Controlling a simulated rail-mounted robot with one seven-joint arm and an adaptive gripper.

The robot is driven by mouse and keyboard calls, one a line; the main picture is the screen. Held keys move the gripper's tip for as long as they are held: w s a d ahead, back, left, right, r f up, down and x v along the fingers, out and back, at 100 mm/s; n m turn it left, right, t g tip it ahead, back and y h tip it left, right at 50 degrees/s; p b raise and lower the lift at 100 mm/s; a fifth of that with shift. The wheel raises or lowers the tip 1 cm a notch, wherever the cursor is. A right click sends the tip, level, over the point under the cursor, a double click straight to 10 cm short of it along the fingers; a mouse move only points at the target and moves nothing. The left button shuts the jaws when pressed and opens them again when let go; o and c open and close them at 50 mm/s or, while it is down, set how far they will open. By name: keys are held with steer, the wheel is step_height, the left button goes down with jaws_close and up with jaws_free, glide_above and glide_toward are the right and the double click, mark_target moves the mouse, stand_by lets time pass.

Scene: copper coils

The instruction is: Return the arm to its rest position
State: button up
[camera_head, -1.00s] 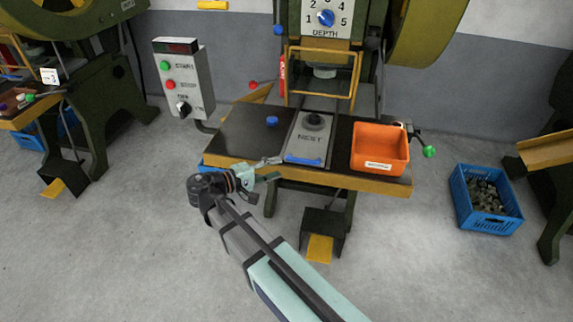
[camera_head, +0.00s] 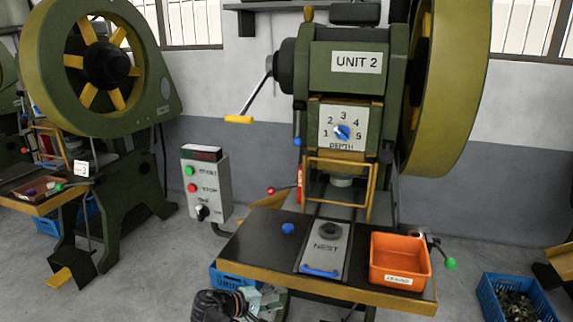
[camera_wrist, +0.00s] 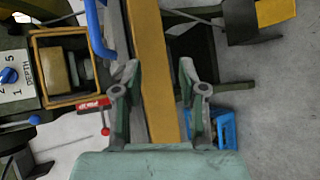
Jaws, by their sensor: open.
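My gripper (camera_head: 262,299) shows at the bottom edge of the head view, in front of the press table (camera_head: 255,266) and below its front edge. Most of my arm is out of the frame. In the wrist view my gripper (camera_wrist: 158,66) has its two fingers well apart, with nothing between them. The table's yellow front edge (camera_wrist: 152,60) runs behind the gap between the fingers.
The table bears a grey nest plate (camera_head: 327,247) with a blue handle, and an orange bin (camera_head: 400,262). A control box (camera_head: 206,185) stands to the left. Blue crates stand on the floor at right (camera_head: 515,299) and under the table (camera_head: 228,280). Open floor lies left.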

steer(key=s+d+f+m+g+y+p, duration=0.1)
steer(key=s+d+f+g+y, duration=0.15)
steer(key=s+f, duration=0.4)
steer(key=s+d+f+g+y+p, duration=0.1)
steer(key=s+d+f+g+p, duration=0.2)
steer(key=f, duration=0.6)
steer(key=s+d+f+m+g+y, duration=0.1)
steer(key=s+d+f+g+y, duration=0.1)
steer(key=s+d+f, duration=0.45)
steer(key=s+d+f+m+g+y+p, duration=0.1)
steer(key=s+d+f+m+g+p, duration=0.1)
steer(key=s, duration=0.6)
steer(key=s+d+f+m+g+y+p, duration=0.2)
steer(key=s+d+f, duration=0.1)
steer(key=s, duration=0.4)
steer(key=s+d+f+m+g+y+p, duration=0.2)
steer(key=s+d, duration=0.1)
steer(key=s, duration=0.5)
steer(key=shift+s+f, duration=0.2)
steer(key=shift+s, duration=0.1)
